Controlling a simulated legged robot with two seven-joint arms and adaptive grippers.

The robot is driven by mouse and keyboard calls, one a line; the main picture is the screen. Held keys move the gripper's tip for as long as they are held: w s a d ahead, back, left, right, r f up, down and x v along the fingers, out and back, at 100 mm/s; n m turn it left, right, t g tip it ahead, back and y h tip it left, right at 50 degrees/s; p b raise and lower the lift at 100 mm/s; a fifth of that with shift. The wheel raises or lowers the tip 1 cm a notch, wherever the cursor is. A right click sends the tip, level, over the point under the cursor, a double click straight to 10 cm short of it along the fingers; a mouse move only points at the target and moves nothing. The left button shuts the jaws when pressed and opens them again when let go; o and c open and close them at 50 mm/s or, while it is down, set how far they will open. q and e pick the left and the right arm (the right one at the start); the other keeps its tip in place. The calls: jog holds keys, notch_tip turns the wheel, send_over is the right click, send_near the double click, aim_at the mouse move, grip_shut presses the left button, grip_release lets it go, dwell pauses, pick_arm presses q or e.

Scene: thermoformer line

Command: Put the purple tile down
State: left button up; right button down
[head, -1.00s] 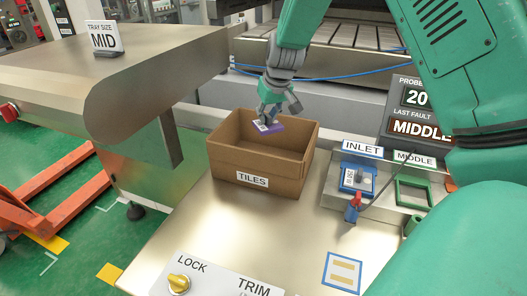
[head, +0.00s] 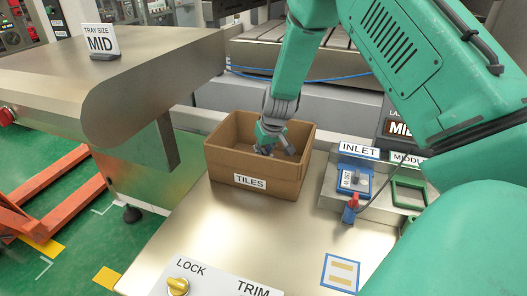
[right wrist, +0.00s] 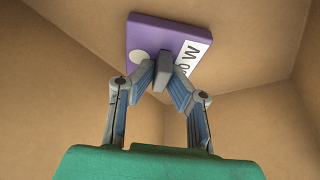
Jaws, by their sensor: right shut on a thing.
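The purple tile (right wrist: 146,36) shows in the right wrist view, with a white printed label and a pale round spot on its face. My right gripper (right wrist: 163,75) is shut on the small grey knob on the tile's face. In the head view this gripper (head: 273,149) reaches down inside the cardboard box (head: 222,165) labelled TILES, and the tile is hidden behind the box's front wall. Brown cardboard surrounds the tile in the wrist view. I cannot tell whether the tile touches the box floor. My left gripper is not in view.
Right of the box, a blue frame (head: 355,177) under the INLET sign holds a tile with a knob. Beside it is an empty green frame (head: 408,193). A red-topped lever (head: 350,208) stands in front. A panel with a yellow knob (head: 178,287) lies nearest.

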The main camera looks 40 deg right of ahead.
jog(key=c, duration=2)
grip_release()
jog(key=shift+s+d+f, duration=0.1)
jog(key=shift+f, duration=0.1)
jog(key=o, duration=0.4)
jog(key=shift+d, duration=0.1)
jog(key=shift+d+f, duration=0.15)
jog(key=shift+d, duration=0.1)
jog(key=shift+a, duration=0.1)
jog(key=shift+r, duration=0.3)
jog(key=v, duration=1.2)
jog(key=shift+f, duration=0.1)
